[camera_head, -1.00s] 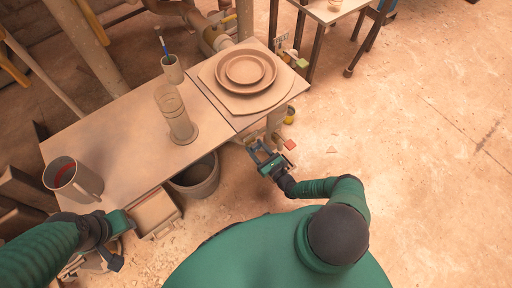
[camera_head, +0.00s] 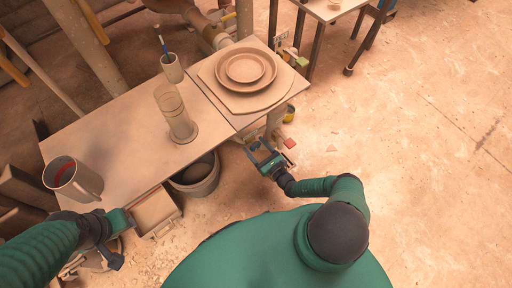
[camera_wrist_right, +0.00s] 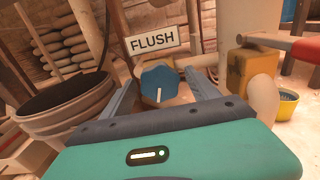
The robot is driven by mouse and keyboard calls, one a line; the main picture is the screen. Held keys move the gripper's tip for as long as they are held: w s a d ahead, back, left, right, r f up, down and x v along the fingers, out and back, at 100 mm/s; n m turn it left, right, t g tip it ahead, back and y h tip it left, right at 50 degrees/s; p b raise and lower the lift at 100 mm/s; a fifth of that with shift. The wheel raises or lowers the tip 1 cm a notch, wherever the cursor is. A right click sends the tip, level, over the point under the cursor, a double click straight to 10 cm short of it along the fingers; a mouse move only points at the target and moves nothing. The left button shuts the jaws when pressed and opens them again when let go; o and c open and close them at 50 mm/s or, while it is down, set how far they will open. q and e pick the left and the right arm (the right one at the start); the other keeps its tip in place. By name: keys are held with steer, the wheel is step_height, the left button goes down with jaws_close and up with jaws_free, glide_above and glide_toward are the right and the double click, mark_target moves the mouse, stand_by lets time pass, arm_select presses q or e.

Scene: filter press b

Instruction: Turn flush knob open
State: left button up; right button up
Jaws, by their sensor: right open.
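The blue flush knob (camera_wrist_right: 158,84) shows in the right wrist view below a white sign (camera_wrist_right: 153,41) reading FLUSH. A white pointer line on its face runs roughly up and down. My right gripper (camera_wrist_right: 160,78) is open, with one finger on each side of the knob; I cannot tell whether either finger touches it. In the head view my right gripper (camera_head: 256,150) is low beside the table's front corner, and the knob cannot be made out there. My left gripper (camera_head: 118,224) is by the table's left front edge; its jaws are unclear.
A red handle (camera_wrist_right: 290,46) lies right of the knob. Open floor spreads right.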

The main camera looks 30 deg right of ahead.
steer(key=s+d+p, duration=0.1)
steer(key=s+p, duration=0.2)
steer(key=s, duration=1.3)
steer(key=shift+s+d+p, duration=0.2)
steer(key=shift+s+p, duration=0.15)
steer(key=shift+s, duration=0.05)
